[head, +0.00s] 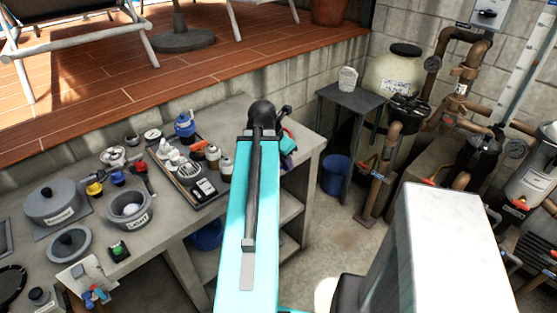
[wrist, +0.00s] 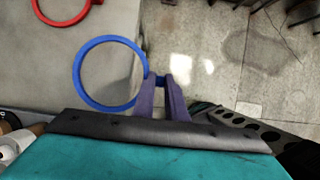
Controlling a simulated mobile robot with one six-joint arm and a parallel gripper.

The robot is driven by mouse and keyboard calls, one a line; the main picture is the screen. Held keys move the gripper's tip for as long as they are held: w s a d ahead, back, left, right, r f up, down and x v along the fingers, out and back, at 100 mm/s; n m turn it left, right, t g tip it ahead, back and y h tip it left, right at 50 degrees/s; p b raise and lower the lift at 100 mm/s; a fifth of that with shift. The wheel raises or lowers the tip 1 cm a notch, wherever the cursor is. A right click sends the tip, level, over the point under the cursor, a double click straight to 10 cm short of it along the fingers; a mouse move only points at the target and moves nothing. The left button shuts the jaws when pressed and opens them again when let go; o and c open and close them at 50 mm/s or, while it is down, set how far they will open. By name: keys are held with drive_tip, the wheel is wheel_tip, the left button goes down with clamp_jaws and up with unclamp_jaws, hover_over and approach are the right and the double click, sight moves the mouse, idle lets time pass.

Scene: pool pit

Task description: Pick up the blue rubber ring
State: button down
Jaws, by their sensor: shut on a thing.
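The blue rubber ring (wrist: 75,73) shows whole in the wrist view as a thin round hoop over the grey concrete bench top. My gripper (wrist: 163,80) has purple fingers. They are shut on the ring's right side, close to the bench edge. I cannot tell whether the ring still touches the bench. In the head view my arm hides the ring and most of the gripper.
A red ring (wrist: 60,22) lies on the bench at the upper left of the wrist view. A tray (head: 205,204) with bottles, a grey pot (head: 130,222) and a lidded pot (head: 52,212) stand on the bench (head: 240,105). A blue bucket (head: 335,178) stands on the floor right of it.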

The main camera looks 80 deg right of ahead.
drive_tip(key=shift+s+a, duration=0.2)
drive_tip(key=shift+s, duration=0.15)
drive_tip(key=shift+r, duration=0.1)
idle(0.4)
